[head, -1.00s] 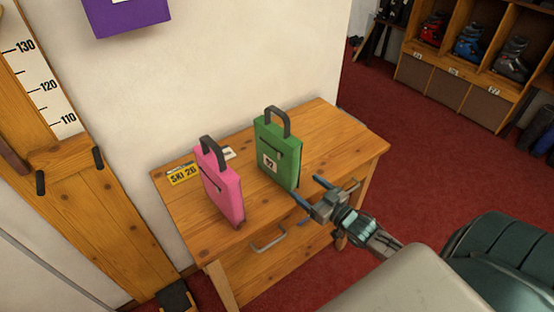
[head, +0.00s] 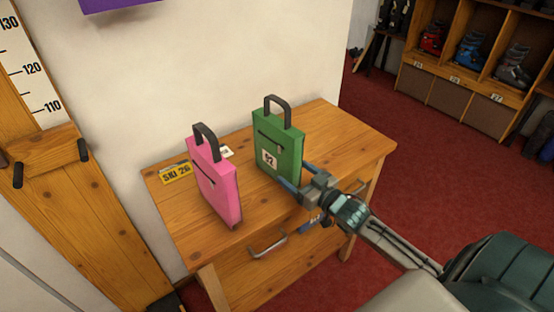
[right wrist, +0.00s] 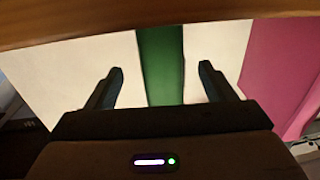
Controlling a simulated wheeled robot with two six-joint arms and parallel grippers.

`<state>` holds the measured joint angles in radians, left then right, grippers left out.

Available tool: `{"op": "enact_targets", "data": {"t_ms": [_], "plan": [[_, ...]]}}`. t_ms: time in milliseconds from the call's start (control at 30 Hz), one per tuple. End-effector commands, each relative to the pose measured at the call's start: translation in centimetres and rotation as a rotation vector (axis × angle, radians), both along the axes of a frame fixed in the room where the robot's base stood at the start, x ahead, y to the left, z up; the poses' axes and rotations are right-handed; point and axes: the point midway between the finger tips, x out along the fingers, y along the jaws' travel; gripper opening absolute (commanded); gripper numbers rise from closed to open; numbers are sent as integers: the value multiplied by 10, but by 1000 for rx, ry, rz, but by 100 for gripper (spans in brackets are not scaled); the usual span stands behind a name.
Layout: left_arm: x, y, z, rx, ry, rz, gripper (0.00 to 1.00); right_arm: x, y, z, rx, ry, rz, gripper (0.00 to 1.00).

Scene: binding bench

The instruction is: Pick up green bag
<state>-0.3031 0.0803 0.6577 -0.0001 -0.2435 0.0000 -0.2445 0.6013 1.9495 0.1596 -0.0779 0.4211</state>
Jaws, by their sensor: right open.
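The green bag (head: 286,146) stands upright on the wooden table (head: 340,140), with a dark handle on top and a white number label low on its front. My right gripper (head: 293,174) is open at the bag's lower right edge, one finger along the front and the other at the far side. In the right wrist view the green bag (right wrist: 160,50) shows as a narrow strip between the two open fingers, with a gap on each side. My left gripper is not in view.
A pink bag (head: 216,190) stands upright to the left of the green one, and its pink side (right wrist: 280,75) shows in the right wrist view. A yellow tag (head: 176,174) lies behind it. The table's right part is clear. A wall rises behind.

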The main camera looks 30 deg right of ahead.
Motion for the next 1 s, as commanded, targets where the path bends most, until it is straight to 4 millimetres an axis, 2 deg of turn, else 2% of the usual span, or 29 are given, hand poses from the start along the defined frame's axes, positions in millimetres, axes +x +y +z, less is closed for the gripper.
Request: {"op": "enact_targets", "data": {"t_ms": [133, 300, 400, 500, 800, 833, 1000], "plan": [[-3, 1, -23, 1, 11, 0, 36, 11, 3, -7, 3, -5, 1, 76], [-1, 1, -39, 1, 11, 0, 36, 30, 9, -7, 5, -4, 1, 76], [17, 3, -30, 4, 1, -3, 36, 40, 10, -5, 3, -2, -1, 76], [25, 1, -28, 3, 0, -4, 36, 45, 11, -4, 2, -1, 0, 76], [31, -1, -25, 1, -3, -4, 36, 48, 12, -3, 1, 0, 1, 76], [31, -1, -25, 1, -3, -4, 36, 48, 12, -3, 1, 0, 1, 74], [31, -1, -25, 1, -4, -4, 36, 48, 12, -3, 1, 0, 1, 41]]}}
